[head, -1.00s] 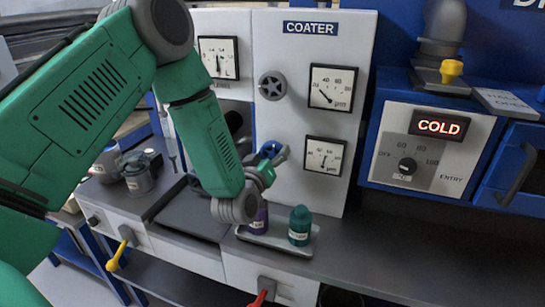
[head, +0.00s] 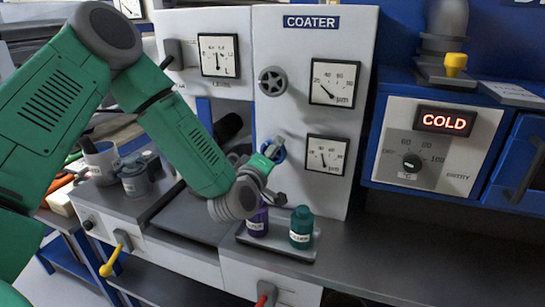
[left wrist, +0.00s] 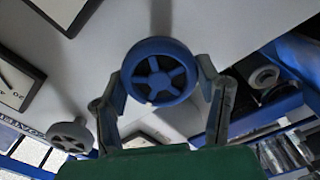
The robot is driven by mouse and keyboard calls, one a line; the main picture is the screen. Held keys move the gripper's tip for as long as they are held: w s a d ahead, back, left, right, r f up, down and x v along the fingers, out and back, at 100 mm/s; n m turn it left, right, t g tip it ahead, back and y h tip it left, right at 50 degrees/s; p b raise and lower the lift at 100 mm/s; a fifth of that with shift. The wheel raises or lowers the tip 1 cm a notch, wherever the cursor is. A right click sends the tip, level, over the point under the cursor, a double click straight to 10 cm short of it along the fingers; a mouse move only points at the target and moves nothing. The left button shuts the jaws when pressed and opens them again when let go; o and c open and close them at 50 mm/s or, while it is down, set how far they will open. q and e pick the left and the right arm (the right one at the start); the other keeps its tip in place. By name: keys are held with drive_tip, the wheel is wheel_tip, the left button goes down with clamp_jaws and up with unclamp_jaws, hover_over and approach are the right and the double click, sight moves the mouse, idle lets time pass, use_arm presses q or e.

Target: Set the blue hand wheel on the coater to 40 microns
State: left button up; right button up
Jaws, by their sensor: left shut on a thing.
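The blue hand wheel (head: 279,151) is on the white front panel of the coater (head: 311,60), left of the lower round-needle micron gauge (head: 327,154). Fine marks and the exact needle value on this gauge are too small to read. My left gripper (head: 271,150) is at the wheel, partly covering it. In the left wrist view the wheel (left wrist: 160,72) sits between my left gripper's two fingers (left wrist: 160,85), one on each side of its rim. The gripper is shut on it. My right gripper is not in view.
A grey hand wheel (head: 272,81) and another micron gauge (head: 334,83) are above. A purple bottle (head: 258,222) and a teal bottle (head: 301,228) stand on a tray (head: 279,245) below the arm. The dark counter to the right is clear.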

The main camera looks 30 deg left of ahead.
use_arm(q)
drive_tip(key=shift+a+f, duration=0.1)
drive_tip(key=shift+f, duration=0.05)
idle(0.3)
drive_tip(key=o, duration=1.2)
drive_tip(key=shift+s, duration=0.15)
drive_tip(key=v, duration=1.1)
drive_tip(key=shift+s, duration=0.35)
drive_tip(key=shift+f, duration=0.1)
